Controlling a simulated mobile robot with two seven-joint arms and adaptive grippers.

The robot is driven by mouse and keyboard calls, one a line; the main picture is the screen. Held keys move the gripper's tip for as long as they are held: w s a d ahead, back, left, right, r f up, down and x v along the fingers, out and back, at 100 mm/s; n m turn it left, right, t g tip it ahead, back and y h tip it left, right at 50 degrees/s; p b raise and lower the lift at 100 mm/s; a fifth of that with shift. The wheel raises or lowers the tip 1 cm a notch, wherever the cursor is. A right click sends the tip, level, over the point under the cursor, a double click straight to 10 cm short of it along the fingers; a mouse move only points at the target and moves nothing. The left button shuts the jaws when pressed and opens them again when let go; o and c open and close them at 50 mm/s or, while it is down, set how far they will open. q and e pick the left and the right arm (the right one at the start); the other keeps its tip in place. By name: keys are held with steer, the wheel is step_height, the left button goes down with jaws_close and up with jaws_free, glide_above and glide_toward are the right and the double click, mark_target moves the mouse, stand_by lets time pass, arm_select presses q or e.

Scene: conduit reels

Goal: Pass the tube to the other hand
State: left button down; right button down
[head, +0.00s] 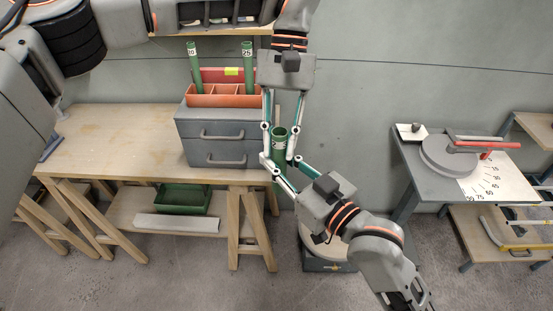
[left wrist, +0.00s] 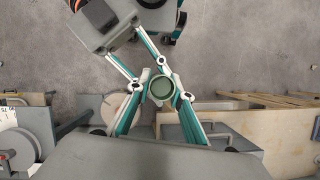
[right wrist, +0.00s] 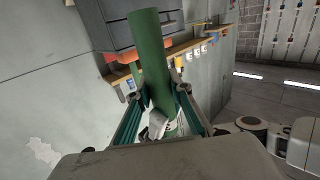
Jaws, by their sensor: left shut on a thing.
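My left gripper (head: 280,134) reaches down from above and is shut on the tube. In the left wrist view the tube (left wrist: 162,88) shows end-on as a round opening between the fingers. My right gripper (head: 281,164) reaches up from the lower right, its fingers on either side of the tube. In the right wrist view the tube (right wrist: 151,55) rises between its fingers. I cannot tell whether these fingers press on it.
Two green tubes (head: 194,62) (head: 248,62) stand in an orange organiser (head: 215,100) on the drawer box (head: 215,160), on a wooden bench (head: 110,135). A green bin (head: 183,198) sits on the lower shelf. A bending table (head: 440,185) stands at the right.

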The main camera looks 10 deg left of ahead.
arm_select(q)
steer(key=c, duration=1.7)
jaws_free()
